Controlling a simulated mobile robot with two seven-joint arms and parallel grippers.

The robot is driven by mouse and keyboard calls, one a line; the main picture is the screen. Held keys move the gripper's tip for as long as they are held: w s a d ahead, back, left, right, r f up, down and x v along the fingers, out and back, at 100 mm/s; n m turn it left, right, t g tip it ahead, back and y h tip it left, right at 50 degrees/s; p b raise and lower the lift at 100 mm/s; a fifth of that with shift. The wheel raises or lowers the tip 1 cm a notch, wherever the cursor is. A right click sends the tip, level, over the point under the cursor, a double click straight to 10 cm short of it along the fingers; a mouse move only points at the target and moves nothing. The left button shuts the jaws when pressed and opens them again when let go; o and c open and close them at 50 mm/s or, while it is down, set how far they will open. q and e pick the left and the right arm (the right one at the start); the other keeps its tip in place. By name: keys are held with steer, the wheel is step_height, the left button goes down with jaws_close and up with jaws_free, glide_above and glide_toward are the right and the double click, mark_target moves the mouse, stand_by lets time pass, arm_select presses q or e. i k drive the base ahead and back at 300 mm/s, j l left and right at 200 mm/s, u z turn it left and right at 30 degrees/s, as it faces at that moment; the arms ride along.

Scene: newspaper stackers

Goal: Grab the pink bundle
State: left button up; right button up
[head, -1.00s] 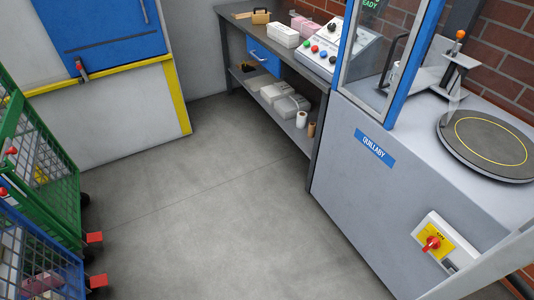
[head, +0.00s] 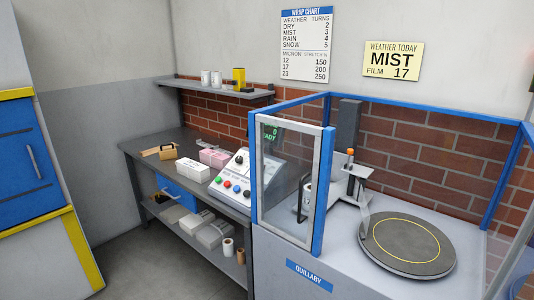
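The pink bundle (head: 215,158) lies on the top of the grey workbench (head: 150,146), toward the back. It sits behind a white bundle (head: 191,168) and left of the control console (head: 233,181). Its front is partly covered by the white bundle and the console. Neither of my grippers shows in the head view.
The wrapping machine, with a glass guard (head: 290,180) and round turntable (head: 407,244), stands right of the bench. A brown tool (head: 167,152) lies on the bench. The lower shelf holds pale bundles (head: 214,234) and rolls (head: 228,247). Floor is clear at lower left.

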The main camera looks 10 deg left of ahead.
mark_target(217, 160)
steer(key=i+j+z, duration=0.25)
steer(key=i+j, duration=0.15)
steer(key=j, duration=0.25)
steer(key=i+j+z, duration=0.1)
steer(key=j, duration=0.3)
steer(key=i+j+z, duration=0.15)
steer(key=i+j, duration=0.15)
steer(key=i+j+z, duration=0.1)
steer(key=j, duration=0.35)
